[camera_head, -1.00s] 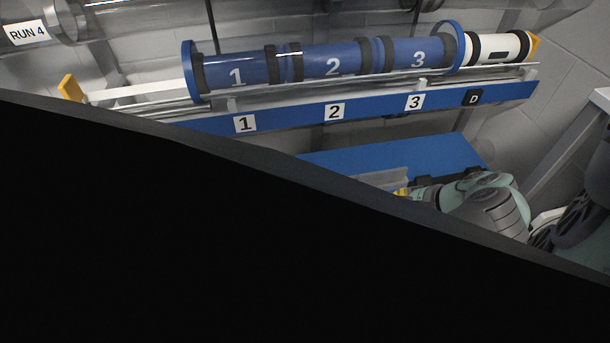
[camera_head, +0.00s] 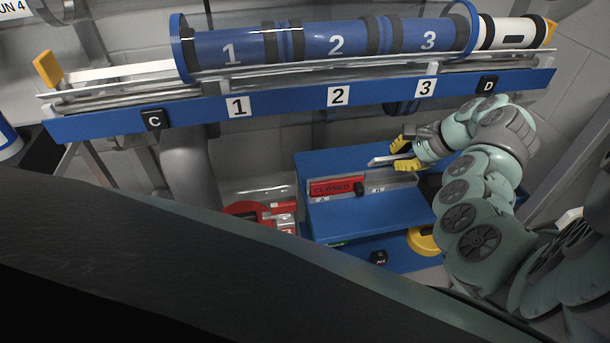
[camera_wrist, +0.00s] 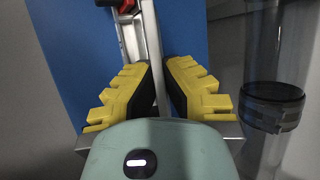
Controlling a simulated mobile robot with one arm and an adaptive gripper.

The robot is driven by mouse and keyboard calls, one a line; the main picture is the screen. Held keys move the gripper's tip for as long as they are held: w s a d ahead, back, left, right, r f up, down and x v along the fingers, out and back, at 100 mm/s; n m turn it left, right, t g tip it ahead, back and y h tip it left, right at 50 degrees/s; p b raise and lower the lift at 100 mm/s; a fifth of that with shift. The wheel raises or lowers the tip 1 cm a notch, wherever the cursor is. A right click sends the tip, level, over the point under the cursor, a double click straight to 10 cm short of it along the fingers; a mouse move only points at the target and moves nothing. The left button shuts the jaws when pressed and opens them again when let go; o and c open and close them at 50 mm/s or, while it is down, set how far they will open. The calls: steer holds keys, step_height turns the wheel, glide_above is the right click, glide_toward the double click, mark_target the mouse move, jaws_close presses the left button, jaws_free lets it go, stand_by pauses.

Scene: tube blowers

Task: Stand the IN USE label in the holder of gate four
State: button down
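My gripper (camera_head: 394,154) is at the right above the blue bench (camera_head: 355,213). Its yellow fingers are around a thin pale plate (camera_head: 378,160), seen nearly edge-on and sticking out to the left. The plate's strip (camera_wrist: 149,30) also runs between the pads in the wrist view, where the fingertips (camera_wrist: 158,66) close in on it. Its face is turned away, so I cannot read IN USE. A red CLOSED label (camera_head: 334,188) stands in a holder on the bench, left of and below my gripper. I cannot make out a holder marked for gate four.
A blue tube (camera_head: 336,41) numbered 1, 2 and 3 lies above a blue numbered rail (camera_head: 290,102). A red object (camera_head: 262,213) is left of the bench, and a yellow round part (camera_head: 422,241) is low on its front. A clear tube with a black band (camera_wrist: 272,105) is right of the fingers.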

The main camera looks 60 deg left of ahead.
steer(key=shift+f+b, duration=0.9)
steer(key=shift+f, duration=0.9)
steer(key=shift+w+f, duration=0.1)
steer(key=shift+f, duration=0.25)
steer(key=c, duration=1.1)
jaws_free()
steer(key=shift+c, duration=0.2)
steer(key=shift+r, duration=0.15)
steer(key=shift+r, duration=0.25)
steer(key=p+v, duration=0.7)
steer(key=v, duration=0.5)
steer(key=shift+p, duration=0.3)
